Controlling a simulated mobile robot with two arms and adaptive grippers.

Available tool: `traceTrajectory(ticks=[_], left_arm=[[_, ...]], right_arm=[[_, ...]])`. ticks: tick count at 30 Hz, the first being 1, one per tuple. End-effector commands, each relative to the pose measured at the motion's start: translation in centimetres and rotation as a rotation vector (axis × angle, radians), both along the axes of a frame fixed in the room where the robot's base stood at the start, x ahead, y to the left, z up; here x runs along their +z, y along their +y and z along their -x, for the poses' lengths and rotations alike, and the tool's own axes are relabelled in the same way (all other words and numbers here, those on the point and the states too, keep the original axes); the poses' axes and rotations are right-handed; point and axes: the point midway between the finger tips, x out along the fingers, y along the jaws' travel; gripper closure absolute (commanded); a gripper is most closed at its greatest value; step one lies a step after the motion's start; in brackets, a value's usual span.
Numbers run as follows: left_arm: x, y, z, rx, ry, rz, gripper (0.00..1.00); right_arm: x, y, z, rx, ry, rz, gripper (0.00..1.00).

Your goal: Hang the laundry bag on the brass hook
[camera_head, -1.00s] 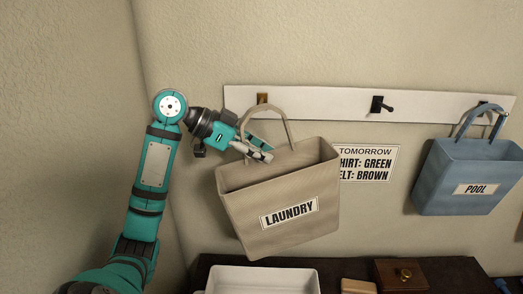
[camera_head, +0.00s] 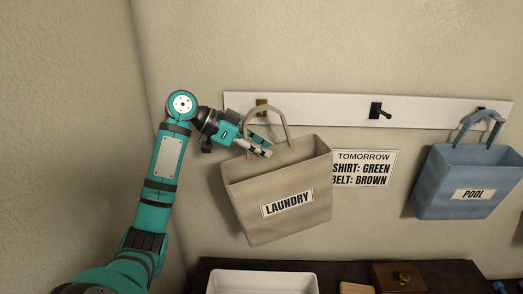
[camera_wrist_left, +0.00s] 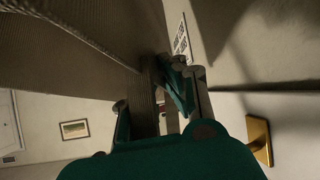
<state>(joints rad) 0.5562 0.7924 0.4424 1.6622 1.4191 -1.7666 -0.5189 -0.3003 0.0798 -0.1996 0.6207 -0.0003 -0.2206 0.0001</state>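The beige laundry bag (camera_head: 277,200), labelled LAUNDRY, hangs in the air in front of the wall, tilted. Its handle (camera_head: 281,113) loops above its mouth. My left gripper (camera_head: 262,149) is at the bag's upper rim by the handle and seems closed on the handle. The brass hook (camera_head: 262,104) is on the left of the white rail, just behind the top of the handle; I cannot tell whether they touch. In the left wrist view the brass hook plate (camera_wrist_left: 259,140) is at lower right, beside the fingers (camera_wrist_left: 180,90), with the bag (camera_wrist_left: 75,55) at upper left. My right gripper is out of view.
The white rail (camera_head: 340,108) also bears a dark hook (camera_head: 379,111) in the middle. A blue POOL bag (camera_head: 468,182) hangs at right. A paper sign (camera_head: 364,168) is on the wall. Below stand a white tray (camera_head: 262,281) and a wooden box (camera_head: 400,276) on a dark surface.

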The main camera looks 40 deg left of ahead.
Motion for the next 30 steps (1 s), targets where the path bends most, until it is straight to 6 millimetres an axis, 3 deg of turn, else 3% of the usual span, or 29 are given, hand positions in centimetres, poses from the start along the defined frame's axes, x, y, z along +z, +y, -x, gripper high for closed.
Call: traceTrajectory(ticks=[22, 30], left_arm=[[0.1, 2.9, -3.5, 0.000, -0.002, 0.002, 1.00], [-0.7, 3.5, -4.2, 0.000, -0.002, 0.001, 1.00]], right_arm=[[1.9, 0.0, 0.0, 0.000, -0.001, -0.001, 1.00], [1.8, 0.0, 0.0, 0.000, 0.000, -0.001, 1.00]])
